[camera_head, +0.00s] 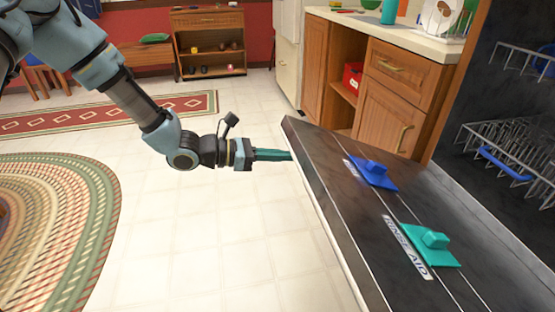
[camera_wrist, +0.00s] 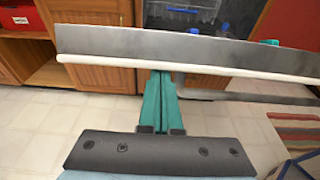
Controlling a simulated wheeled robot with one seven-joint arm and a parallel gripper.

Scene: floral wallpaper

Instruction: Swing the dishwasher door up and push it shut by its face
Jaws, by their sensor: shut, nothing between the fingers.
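The dishwasher door (camera_head: 345,200) stands partly open and tilted in the right half of the head view, its dark upper side carrying a blue piece (camera_head: 375,172) and a teal piece (camera_head: 433,241). The dishwasher's dark interior with wire racks (camera_head: 507,140) shows at the far right. My gripper (camera_head: 289,155) is shut and empty, its teal fingers pointing at the door's left edge. In the wrist view, the fingertips (camera_wrist: 160,76) are at the pale edge strip of the door (camera_wrist: 215,68), which spans the picture. I cannot tell whether they touch it.
Wooden cabinets (camera_head: 393,86) with a pale counter (camera_head: 400,34) stand behind the door. The tiled floor (camera_head: 240,230) left of the door is clear. A braided oval rug (camera_head: 60,230) and a long rug (camera_head: 110,117) lie further left. A wooden shelf (camera_head: 208,45) stands at the back.

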